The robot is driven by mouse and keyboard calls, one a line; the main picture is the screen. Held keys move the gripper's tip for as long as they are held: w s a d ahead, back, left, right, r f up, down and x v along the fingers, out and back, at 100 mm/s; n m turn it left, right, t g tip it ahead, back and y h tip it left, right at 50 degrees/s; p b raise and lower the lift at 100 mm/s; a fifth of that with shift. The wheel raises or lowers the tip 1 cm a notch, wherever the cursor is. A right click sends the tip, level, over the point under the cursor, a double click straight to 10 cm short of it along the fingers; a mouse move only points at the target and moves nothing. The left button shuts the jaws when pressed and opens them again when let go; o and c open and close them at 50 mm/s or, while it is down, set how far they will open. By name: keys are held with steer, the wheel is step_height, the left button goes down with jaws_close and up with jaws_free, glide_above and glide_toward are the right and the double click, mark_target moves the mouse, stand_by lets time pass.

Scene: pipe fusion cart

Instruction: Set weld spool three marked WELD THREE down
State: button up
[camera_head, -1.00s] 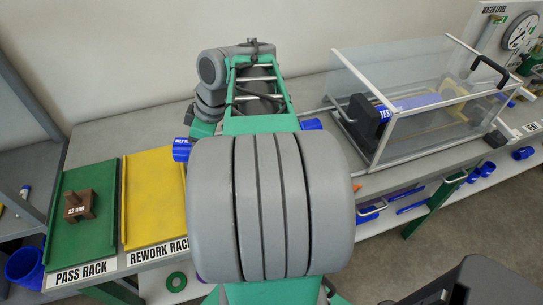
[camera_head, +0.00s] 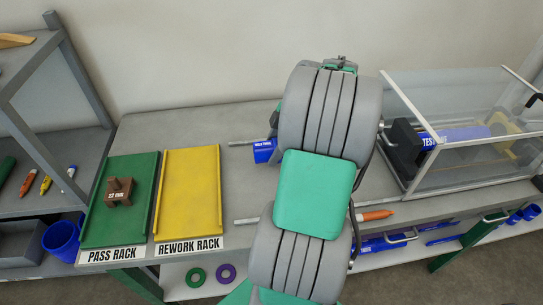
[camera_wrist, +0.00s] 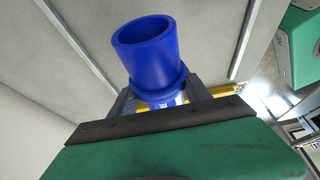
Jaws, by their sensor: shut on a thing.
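The weld spool (camera_head: 264,151), a blue pipe with a white label too small to read surely, shows at the left edge of my arm in the head view, over the bench. In the wrist view the blue spool (camera_wrist: 150,55) points its open end at the camera, with a wider collar below. My gripper (camera_wrist: 160,98) is shut on the spool. My arm hides the gripper's fingers and most of the spool in the head view. I cannot tell whether the spool touches the bench (camera_head: 235,185).
The yellow rework rack (camera_head: 190,195) is empty. The green pass rack (camera_head: 97,222) holds a brown block (camera_head: 119,192). Two metal rods (camera_head: 250,221) stick out left of my arm. A clear tank (camera_head: 460,160) with a blue spool inside stands right. Bare bench lies between rework rack and arm.

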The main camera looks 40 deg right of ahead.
steer(key=shift+w+d+f, duration=0.35)
steer(key=shift+w+f, duration=0.35)
steer(key=shift+f, duration=0.15)
steer(key=f, duration=0.2)
steer(key=f+p, duration=0.1)
steer(key=shift+w+d+f, duration=0.15)
steer(key=shift+w+f, duration=0.15)
steer(key=shift+f+b, duration=0.3)
steer(key=shift+f, duration=0.05)
steer(key=o, duration=1.7)
steer(key=shift+r, duration=0.1)
steer(key=shift+c, duration=0.2)
